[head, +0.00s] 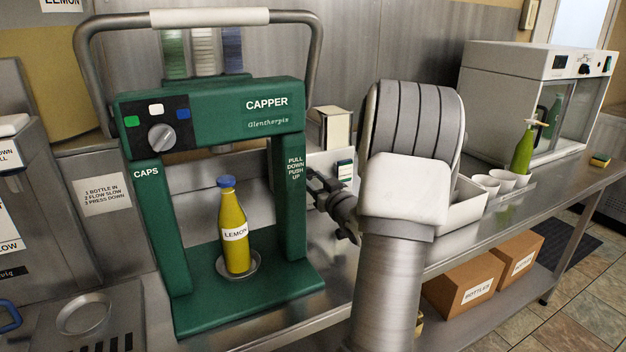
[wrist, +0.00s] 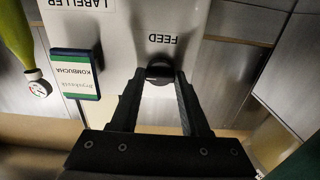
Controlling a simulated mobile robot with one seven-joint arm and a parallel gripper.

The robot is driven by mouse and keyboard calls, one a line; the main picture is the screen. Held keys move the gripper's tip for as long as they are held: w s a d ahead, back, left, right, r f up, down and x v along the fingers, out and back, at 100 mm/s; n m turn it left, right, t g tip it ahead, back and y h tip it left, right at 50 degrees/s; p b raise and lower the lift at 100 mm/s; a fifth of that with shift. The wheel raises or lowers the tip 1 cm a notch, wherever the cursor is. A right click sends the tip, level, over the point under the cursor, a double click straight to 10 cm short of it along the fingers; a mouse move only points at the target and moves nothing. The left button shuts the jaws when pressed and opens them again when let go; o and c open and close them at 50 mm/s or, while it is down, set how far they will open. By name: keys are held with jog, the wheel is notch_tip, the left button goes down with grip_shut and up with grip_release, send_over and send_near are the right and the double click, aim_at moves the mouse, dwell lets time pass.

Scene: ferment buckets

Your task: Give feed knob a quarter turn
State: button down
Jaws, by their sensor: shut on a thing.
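The feed knob (wrist: 159,71) is a small dark round knob on the white face of the labeller (wrist: 130,45), below the upside-down word FEED in the wrist view. My gripper (wrist: 160,79) is shut on the knob, with one finger on each side of it. In the head view my gripper (head: 325,192) is just right of the green capper's right post. The knob is hidden there behind my gripper and the capper. The knob's exact turn angle is hard to tell.
The green capper (head: 220,110) stands close by, holding a yellow lemon bottle (head: 235,230). A Kombucha label card (wrist: 75,75) is beside the knob. White cups (head: 503,180), a green bottle (head: 522,150) and a white glass-fronted machine (head: 510,95) stand to the right.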

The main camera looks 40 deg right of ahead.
jog(key=shift+c, duration=1.9)
grip_release()
jog(key=p+v, duration=0.1)
jog(key=v, duration=1.6)
jog(key=shift+s, duration=0.25)
jog(key=shift+w+d+r, duration=0.1)
